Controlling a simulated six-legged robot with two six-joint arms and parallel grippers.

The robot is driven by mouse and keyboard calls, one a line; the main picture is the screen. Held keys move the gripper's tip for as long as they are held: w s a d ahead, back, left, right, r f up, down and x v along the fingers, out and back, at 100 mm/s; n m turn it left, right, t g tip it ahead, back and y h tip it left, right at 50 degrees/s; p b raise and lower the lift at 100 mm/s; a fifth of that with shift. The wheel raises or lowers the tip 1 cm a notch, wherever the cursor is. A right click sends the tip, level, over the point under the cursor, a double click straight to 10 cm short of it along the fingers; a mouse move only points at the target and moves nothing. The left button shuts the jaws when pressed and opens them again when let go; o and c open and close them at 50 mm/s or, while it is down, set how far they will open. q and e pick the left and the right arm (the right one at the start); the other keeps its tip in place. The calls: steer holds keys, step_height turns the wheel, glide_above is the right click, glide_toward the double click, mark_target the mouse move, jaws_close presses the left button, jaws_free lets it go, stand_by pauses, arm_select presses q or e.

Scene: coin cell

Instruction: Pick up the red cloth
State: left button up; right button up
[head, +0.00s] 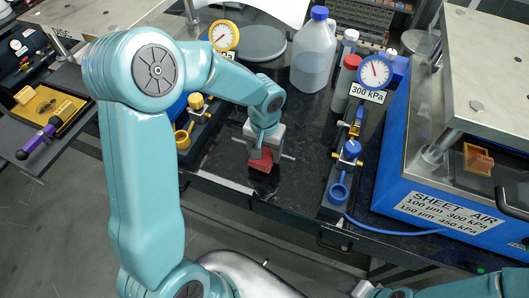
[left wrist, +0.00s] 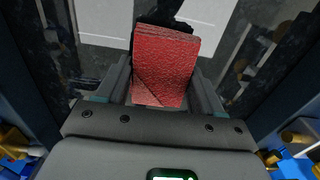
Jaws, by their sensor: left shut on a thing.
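The red cloth (head: 261,161) is a small folded rectangle, seen in the head view at the tip of my left arm near the front edge of the black worktop. My left gripper (head: 262,150) is above it and partly covers it. In the left wrist view the textured red cloth (left wrist: 166,62) sits between the two fingers of my left gripper (left wrist: 160,92), which is shut on it. Its layered folded edge shows at the top. Whether the cloth touches the worktop is hard to tell.
A yellow gauge (head: 224,36) stands behind my left arm. A translucent jug with a blue cap (head: 314,55) stands at the back. A blue gauge (head: 375,71) and a blue valve (head: 350,150) are to the right, beside a large blue machine (head: 440,200).

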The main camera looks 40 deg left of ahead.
mark_target(264, 151)
arm_select(q)
step_height(264, 151, up, 19)
steer(key=shift+f+b, duration=0.15)
steer(key=shift+b, duration=0.15)
steer(key=o, duration=0.3)
steer(key=shift+c, duration=0.6)
